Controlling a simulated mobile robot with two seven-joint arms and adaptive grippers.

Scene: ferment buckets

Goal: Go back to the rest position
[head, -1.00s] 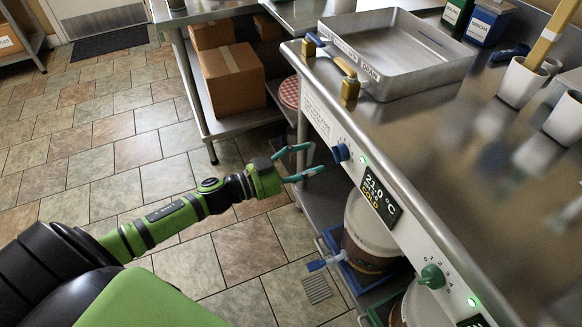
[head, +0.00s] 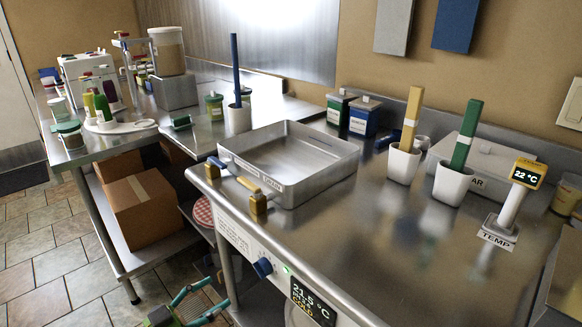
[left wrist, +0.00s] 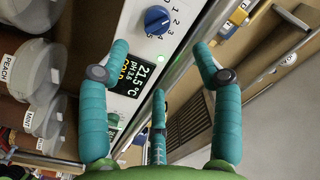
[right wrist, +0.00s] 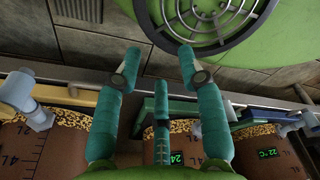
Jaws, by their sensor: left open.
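My left gripper (head: 213,296) is low at the bottom of the head view, in front of the bench. Its teal fingers are apart with nothing between them. In the left wrist view the open gripper (left wrist: 161,46) faces the white control panel, with the blue knob (left wrist: 158,19) beyond its fingertips and apart from them. The panel's display (left wrist: 128,88) reads about 21.5 °C. My right gripper (right wrist: 160,54) shows only in the right wrist view. Its fingers are spread and empty, above brown buckets (right wrist: 60,150) and near a green surface.
The steel bench (head: 385,265) holds a tray (head: 300,190), white cups with a yellow and a green handle, and a temperature probe stand (head: 505,205). A cardboard box (head: 142,207) sits on a lower shelf. Open tiled floor (head: 45,255) lies left.

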